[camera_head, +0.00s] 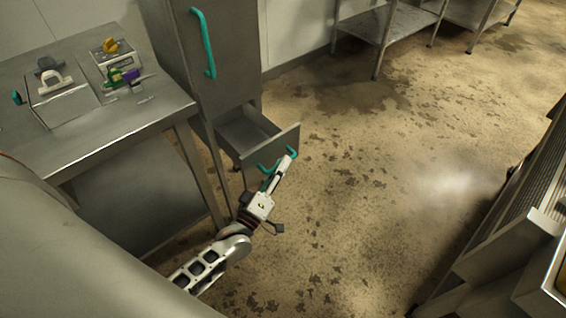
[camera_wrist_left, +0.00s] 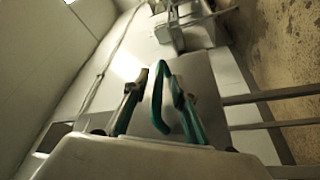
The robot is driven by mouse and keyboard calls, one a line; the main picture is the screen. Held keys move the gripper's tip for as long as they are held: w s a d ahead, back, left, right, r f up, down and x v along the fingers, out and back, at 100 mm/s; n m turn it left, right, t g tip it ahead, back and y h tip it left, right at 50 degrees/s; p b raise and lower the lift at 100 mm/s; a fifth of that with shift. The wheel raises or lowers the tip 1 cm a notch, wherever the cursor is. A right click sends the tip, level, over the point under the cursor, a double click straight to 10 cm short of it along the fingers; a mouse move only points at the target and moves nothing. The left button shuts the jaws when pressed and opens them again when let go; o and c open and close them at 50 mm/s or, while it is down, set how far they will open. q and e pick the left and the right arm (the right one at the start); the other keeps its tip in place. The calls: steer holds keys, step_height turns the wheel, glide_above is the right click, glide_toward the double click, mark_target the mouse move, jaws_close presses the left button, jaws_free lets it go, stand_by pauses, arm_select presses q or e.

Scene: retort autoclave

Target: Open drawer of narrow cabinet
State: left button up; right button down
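The narrow cabinet (camera_head: 222,60) is a tall grey metal unit at the top centre-left of the head view. Its low drawer (camera_head: 245,129) is pulled out, and its empty-looking inside shows. The drawer front has a teal handle (camera_head: 265,168). My left gripper (camera_head: 284,166) is at this handle, overlapping it in the head view. In the left wrist view, the handle (camera_wrist_left: 157,95) lies between the two fingers of my left gripper (camera_wrist_left: 157,78). The fingers look apart, with a gap beside the handle. My right gripper is in neither view.
A metal table (camera_head: 130,115) with small boxes and coloured items stands left of the cabinet. The cabinet door has a teal handle (camera_head: 205,45). A metal rack (camera_head: 390,20) stands at the back, and grey equipment (camera_head: 510,240) at right. The stained floor (camera_head: 370,170) between is clear.

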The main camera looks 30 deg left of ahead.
arm_select(q)
steer(key=v, duration=0.6)
steer(key=shift+s, duration=0.1)
stand_by(0.4)
